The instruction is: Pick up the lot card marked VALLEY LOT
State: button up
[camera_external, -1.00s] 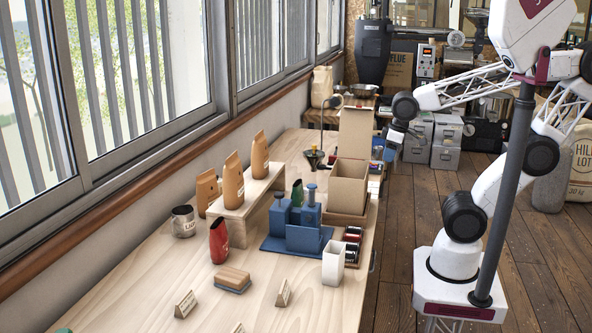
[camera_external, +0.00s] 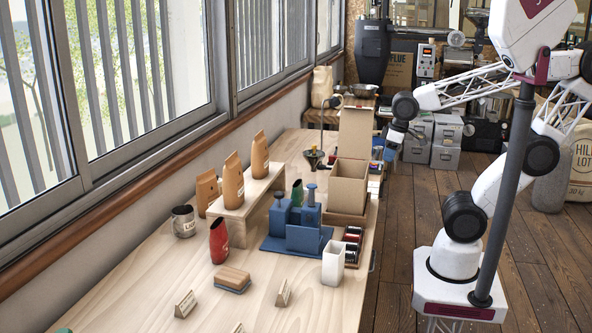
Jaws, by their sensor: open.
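A small wooden lot card (camera_external: 185,304) with a pale face stands at the front of the table. A second card (camera_external: 283,293) stands to its right, and a third card (camera_external: 237,328) is cut off by the bottom edge. Their lettering is too small to read, so I cannot tell which is marked VALLEY LOT. My gripper (camera_external: 389,152) hangs at the table's far right side, behind and right of the open cardboard box (camera_external: 346,186). It is open, small in view, and well away from these cards. I cannot see anything held.
A blue press stand (camera_external: 294,239), a white square cup (camera_external: 333,263) and several dark and red cans stand at mid-table. A wooden riser (camera_external: 236,213) holds brown bags. A red tin (camera_external: 218,241), a steel tin (camera_external: 183,221) and a wood-topped block (camera_external: 233,278) stand left. Bare wood surrounds the front cards.

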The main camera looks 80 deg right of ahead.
jog(key=shift+o, duration=0.4)
jog(key=o, duration=1)
